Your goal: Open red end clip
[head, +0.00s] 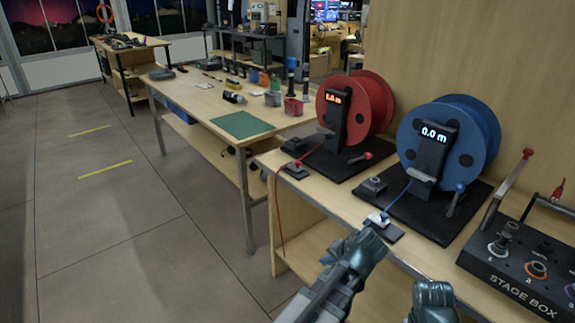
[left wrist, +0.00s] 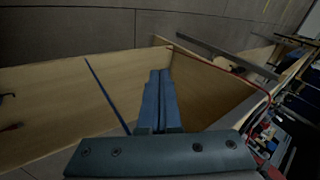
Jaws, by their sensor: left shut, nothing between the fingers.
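The red reel (head: 368,105) stands on a black base on the bench, its display lit. Its red cable (head: 280,215) runs over a small dark block with a pale and red top, which looks like the red end clip (head: 296,170), at the bench's front edge. The cable hangs down from there; whether the clip is open is too small to tell. My left gripper (head: 368,243) is shut and empty, low in front of the bench, right of the red clip and apart from it. Its closed fingers show in the left wrist view (left wrist: 158,98). My right gripper (head: 433,298) is partly cut off at the bottom.
The blue reel (head: 450,135) stands right of the red one; its cable leads to a similar block, the blue end clip (head: 383,228), close behind my left gripper. A stage box (head: 530,265) is at the right. Open floor (head: 140,230) lies left.

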